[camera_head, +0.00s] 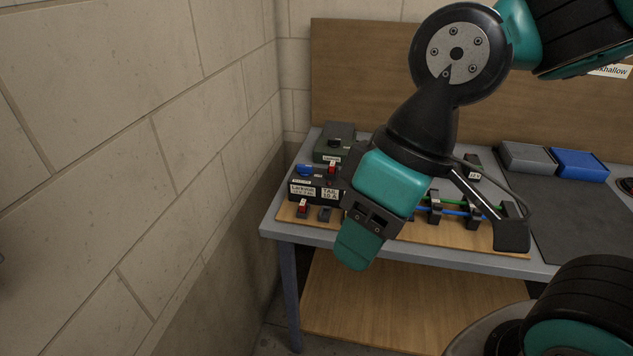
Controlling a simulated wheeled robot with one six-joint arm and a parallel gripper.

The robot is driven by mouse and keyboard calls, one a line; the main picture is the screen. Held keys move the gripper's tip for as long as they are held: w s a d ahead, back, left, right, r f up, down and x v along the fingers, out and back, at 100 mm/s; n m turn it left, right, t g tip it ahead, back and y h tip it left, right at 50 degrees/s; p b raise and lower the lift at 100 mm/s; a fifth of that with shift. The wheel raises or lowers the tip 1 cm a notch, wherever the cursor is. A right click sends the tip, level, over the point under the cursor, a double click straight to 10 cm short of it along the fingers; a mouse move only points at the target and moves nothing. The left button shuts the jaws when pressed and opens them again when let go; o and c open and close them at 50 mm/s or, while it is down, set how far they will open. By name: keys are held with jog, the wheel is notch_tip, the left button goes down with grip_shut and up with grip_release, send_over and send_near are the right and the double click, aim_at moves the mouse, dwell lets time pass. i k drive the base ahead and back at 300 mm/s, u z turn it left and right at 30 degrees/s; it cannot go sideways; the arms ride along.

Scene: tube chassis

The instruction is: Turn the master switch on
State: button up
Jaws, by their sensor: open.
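A wooden board (470,239) lies along the table's front edge and carries small switches. A red-topped switch (302,208) stands at its left end, with a dark switch (325,214) beside it.
The grey table (283,234) meets a block wall on the left. A dark green box (334,143) stands behind the black box. Green and blue wires run along the board. Grey and blue trays (580,165) stand at the back right, behind a bare dark mat (570,215).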

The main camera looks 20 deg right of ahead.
aim_at(305, 170)
jog(key=z, duration=0.45)
jog(key=i, duration=0.95)
